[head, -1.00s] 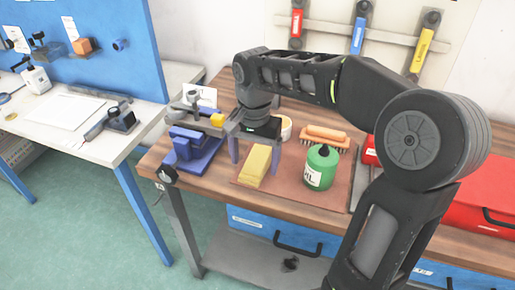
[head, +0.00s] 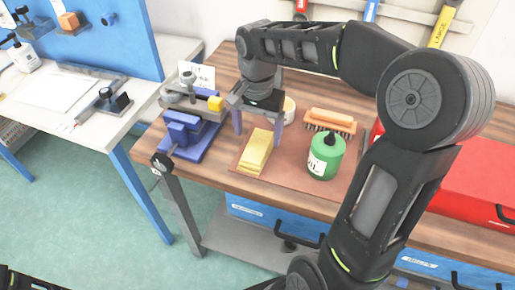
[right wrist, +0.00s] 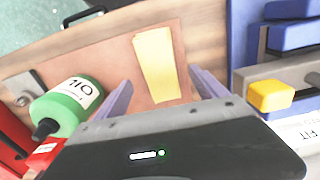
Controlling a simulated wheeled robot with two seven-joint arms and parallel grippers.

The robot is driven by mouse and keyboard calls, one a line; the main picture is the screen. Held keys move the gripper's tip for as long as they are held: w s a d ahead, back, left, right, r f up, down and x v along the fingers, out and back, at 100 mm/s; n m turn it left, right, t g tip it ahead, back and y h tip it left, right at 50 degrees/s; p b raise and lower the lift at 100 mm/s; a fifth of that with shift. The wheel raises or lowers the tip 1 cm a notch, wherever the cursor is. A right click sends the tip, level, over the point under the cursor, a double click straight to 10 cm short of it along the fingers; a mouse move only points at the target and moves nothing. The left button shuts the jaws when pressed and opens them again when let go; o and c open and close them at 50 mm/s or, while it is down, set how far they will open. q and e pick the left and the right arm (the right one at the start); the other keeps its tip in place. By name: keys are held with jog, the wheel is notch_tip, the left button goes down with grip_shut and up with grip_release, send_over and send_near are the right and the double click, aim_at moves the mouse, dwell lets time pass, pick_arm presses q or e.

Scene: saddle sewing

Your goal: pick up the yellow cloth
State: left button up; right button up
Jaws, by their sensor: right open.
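The yellow cloth (head: 256,152) lies folded flat on a brown mat (head: 290,176) on the wooden bench. It also shows in the right wrist view (right wrist: 157,62), ahead of the fingers and roughly between their lines. My right gripper (head: 258,130) is open and empty, at the far end of the cloth in the head view. Its two purple-grey fingers also show in the right wrist view (right wrist: 162,92), spread wider than the cloth and apart from it. My left gripper is not in view; only a dark part of my own shows at the bottom left corner.
A green oil bottle (head: 326,156) stands on the mat right of the cloth, with a brush (head: 330,121) behind it. A blue vise-like fixture (head: 188,137) with a yellow block (head: 215,103) stands to the left. A red box (head: 470,190) is at the right.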

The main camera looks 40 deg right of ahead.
aim_at(258, 145)
jog(key=shift+a+f+p, duration=0.1)
jog(key=shift+f+p, duration=0.3)
jog(key=shift+f, duration=2.25)
jog(key=c, duration=1.4)
jog(key=shift+c, duration=0.2)
jog(key=shift+r, duration=0.1)
notch_tip(258, 145, up, 10)
jog(key=shift+f, duration=0.1)
